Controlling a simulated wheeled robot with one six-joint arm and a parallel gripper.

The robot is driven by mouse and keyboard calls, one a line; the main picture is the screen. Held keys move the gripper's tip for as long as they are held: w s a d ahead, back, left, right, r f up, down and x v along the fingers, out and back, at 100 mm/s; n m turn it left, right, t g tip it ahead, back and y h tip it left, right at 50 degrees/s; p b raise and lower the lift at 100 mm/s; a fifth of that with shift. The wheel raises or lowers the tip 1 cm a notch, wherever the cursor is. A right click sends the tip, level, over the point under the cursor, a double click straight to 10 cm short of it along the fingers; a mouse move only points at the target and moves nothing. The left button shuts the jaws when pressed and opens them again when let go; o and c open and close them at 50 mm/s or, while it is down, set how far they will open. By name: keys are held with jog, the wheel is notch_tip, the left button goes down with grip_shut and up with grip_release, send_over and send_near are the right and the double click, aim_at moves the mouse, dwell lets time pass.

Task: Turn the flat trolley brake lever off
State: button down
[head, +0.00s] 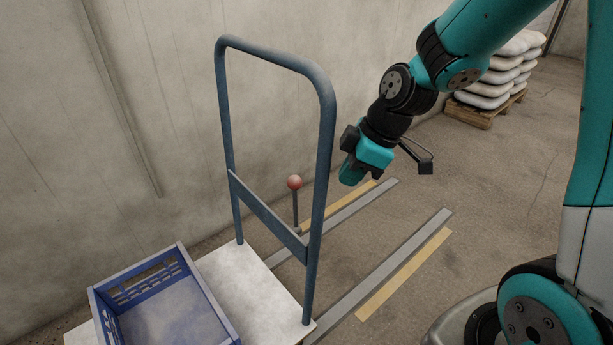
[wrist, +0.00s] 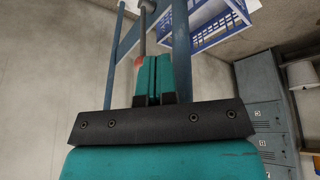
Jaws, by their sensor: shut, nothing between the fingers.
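The brake lever (head: 295,208) is a thin dark rod with a red ball knob (head: 294,182) on top. It stands roughly upright beside the crossbar of the flat trolley's blue tube handle (head: 327,140). The trolley's white deck (head: 245,275) is at lower left. My gripper (head: 350,174) is shut and empty, to the right of the knob and handle with a visible gap in the head view.
A blue crate (head: 107,318) sits on the deck. Grey rails (head: 385,275) with yellow strips lie on the floor. White sacks (head: 492,88) on a pallet stand at the back right. Grey lockers (wrist: 262,105) show in the wrist view. A concrete wall rises behind the trolley.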

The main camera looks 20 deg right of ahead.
jog(key=w+a+f+n+y+b, duration=0.2)
jog(key=w+a+f+n, duration=0.3)
jog(key=w+f+n, duration=0.2)
notch_tip(320, 180, down, 2)
jog(key=n, duration=0.2)
jog(key=shift+a+n+y, duration=0.35)
jog(key=shift+n+y, duration=0.05)
jog(key=shift+w, duration=0.15)
